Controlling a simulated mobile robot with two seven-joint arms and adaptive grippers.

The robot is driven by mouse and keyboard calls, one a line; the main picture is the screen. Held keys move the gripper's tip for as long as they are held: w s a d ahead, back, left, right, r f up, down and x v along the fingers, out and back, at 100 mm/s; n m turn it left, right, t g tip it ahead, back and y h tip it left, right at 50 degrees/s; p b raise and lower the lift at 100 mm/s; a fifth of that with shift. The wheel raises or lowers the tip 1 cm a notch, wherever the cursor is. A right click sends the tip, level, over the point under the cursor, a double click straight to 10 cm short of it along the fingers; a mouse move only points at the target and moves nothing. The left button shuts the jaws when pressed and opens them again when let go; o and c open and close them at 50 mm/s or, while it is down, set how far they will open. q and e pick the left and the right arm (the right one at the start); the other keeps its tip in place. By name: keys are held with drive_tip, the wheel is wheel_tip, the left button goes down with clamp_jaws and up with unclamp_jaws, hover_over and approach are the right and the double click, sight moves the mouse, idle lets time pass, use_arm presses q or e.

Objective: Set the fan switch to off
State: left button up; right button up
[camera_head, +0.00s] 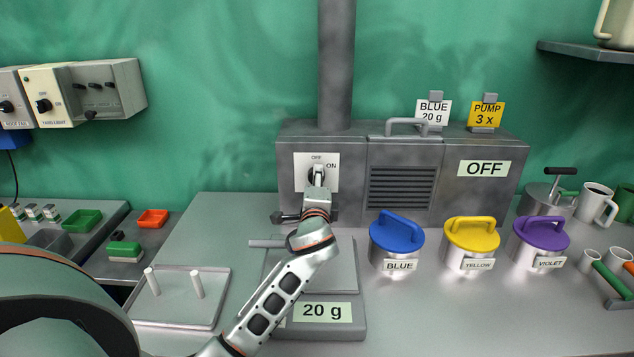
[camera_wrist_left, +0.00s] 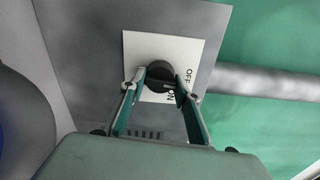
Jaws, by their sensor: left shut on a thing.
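The fan switch is a dark round knob (camera_wrist_left: 158,74) on a white plate (camera_head: 301,174) marked OFF at the top and ON at the right. The plate is on the left front of a grey metal unit (camera_head: 345,152). My left gripper (camera_head: 317,180) reaches the knob from the front and hides much of it in the head view. In the left wrist view its two fingers (camera_wrist_left: 160,88) close on the knob from both sides. Which way the knob points is hard to tell. A sign on the unit (camera_head: 485,168) reads OFF. My right gripper is not in view.
Below the unit stands a scale (camera_head: 340,332) showing 20 g. Blue (camera_head: 397,240), yellow (camera_head: 471,241) and violet (camera_head: 541,241) lidded pots stand to the right. A tray with two pegs (camera_head: 180,312) lies at left. Other switch boxes (camera_head: 105,90) hang on the left wall.

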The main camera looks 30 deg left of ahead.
use_arm(q)
drive_tip(key=shift+n, duration=0.6)
drive_tip(key=o, duration=1.1)
drive_tip(key=v, duration=1.2)
drive_tip(key=shift+d+f, duration=0.1)
drive_tip(key=shift+f, duration=0.05)
